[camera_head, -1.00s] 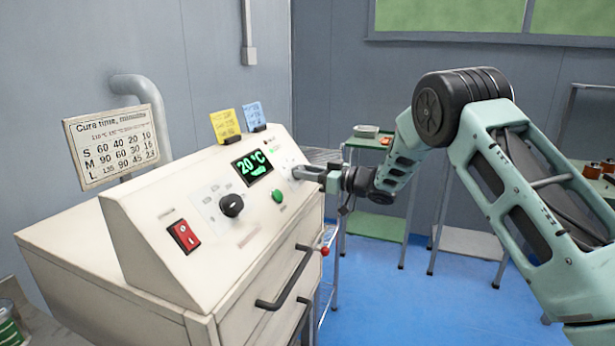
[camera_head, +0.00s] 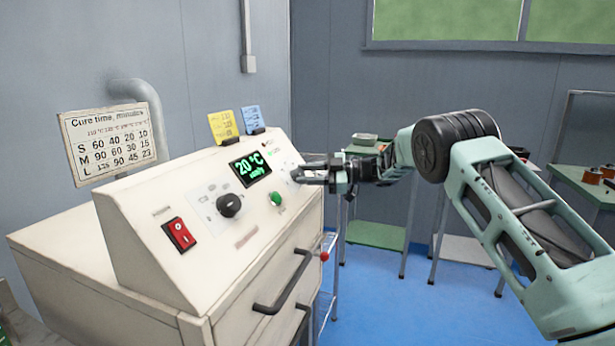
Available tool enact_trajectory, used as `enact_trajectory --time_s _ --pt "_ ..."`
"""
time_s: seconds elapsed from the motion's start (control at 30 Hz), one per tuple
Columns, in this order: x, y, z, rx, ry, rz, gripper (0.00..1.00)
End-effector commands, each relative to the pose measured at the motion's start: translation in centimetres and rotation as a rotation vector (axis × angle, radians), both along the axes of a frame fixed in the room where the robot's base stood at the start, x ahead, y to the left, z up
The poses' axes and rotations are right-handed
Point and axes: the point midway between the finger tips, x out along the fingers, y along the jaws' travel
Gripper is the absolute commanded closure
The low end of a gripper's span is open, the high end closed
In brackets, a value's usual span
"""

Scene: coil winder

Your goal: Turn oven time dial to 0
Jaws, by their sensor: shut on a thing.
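The oven (camera_head: 155,240) is a cream cabinet with a sloped control panel at the left. Its display (camera_head: 251,168) reads 20 °C in green, with a smaller line below that I cannot read for certain. The time dial sits at the right end of the panel, mostly hidden by my gripper (camera_head: 300,175). My gripper reaches in from the right, its fingers closed at the panel on the dial. The dial's pointer and its setting cannot be read. A black knob (camera_head: 230,204) is on the panel's left half, with a green button (camera_head: 276,199) to its right.
A red rocker switch (camera_head: 179,234) is at the panel's left. A cure time chart (camera_head: 108,143) stands behind the oven, and yellow (camera_head: 223,125) and blue (camera_head: 252,117) notes stand on its top edge. Black drawer handles (camera_head: 283,283) stick out below. Blue floor (camera_head: 400,305) is open at the right.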

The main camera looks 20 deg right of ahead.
Motion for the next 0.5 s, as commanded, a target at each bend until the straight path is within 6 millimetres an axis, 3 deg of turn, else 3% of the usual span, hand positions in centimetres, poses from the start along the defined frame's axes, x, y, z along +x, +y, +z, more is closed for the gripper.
enact_trajectory --time_s 0.47,0.5 --pt "0.02 -0.10 -0.03 -0.008 -0.010 0.008 0.89" --pt "0.03 -0.09 -0.03 -0.008 -0.010 0.008 0.58"
